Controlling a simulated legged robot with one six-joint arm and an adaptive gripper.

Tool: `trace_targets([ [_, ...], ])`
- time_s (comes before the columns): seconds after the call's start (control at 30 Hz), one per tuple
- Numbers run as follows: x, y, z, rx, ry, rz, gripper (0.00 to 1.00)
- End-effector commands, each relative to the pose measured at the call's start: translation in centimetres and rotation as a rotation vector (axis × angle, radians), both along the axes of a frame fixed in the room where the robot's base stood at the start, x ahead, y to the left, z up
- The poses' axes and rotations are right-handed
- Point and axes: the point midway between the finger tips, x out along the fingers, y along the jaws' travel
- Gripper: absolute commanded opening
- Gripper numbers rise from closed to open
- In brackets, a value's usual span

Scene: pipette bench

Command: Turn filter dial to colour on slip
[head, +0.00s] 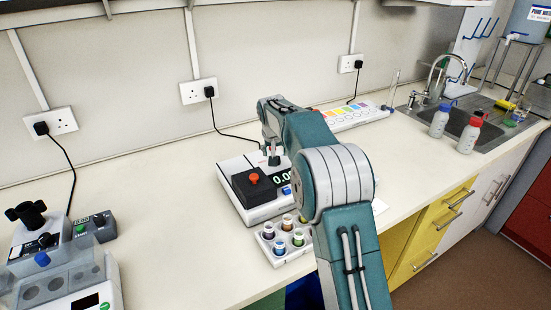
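A white instrument (229,172) with a dark block, an orange-red knob (254,179) and a green-lit display (284,174) stands mid-bench. A small blue part (286,190) shows on its front. My arm covers its right side, and I cannot make out a filter dial or its setting. A white piece (379,207), possibly the slip, peeks out right of my arm; no colour on it is readable. My gripper (273,160) points down over the back of the instrument, small and dark. Its fingers are too small and hidden to judge, and I cannot tell whether it touches anything.
A white rack (267,246) of several coloured vials stands in front of the instrument. A long white tray with coloured patches (355,115) lies behind. Other devices (60,265) stand at left. Bottles (440,120) and a sink are at right. The bench left of the instrument is clear.

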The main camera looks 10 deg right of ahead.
Motion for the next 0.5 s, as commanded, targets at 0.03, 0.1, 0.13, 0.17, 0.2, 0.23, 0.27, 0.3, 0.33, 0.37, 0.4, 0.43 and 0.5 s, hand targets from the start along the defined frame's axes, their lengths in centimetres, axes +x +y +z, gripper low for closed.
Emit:
trace_targets([
  [0.03,0.3,-0.2,-1.0,0.000,0.004,-0.001,0.73],
  [0.1,0.7,-0.2,-1.9,-0.001,0.002,0.000,0.73],
  [0.13,0.8,-0.2,-2.2,-0.001,0.002,-0.001,0.73],
  [0.17,0.9,-0.2,-2.5,-0.002,0.001,-0.001,0.73],
  [0.2,1.1,-0.2,-2.8,-0.002,0.001,0.000,0.73],
  [0.23,1.2,-0.2,-3.0,-0.002,0.000,0.000,0.73],
  [0.27,1.2,-0.2,-3.2,-0.002,0.000,0.000,0.73],
  [0.3,1.3,-0.2,-3.3,-0.002,-0.001,0.000,0.73],
  [0.33,1.3,-0.2,-3.4,-0.002,-0.001,0.000,0.73],
  [0.37,1.4,-0.3,-3.5,-0.002,-0.001,0.000,0.73],
  [0.4,1.4,-0.3,-3.5,-0.002,-0.001,0.000,0.73],
  [0.43,1.4,-0.3,-3.5,-0.002,-0.001,0.000,0.73],
  [0.5,1.4,-0.3,-3.5,-0.002,-0.001,0.000,0.73],
])
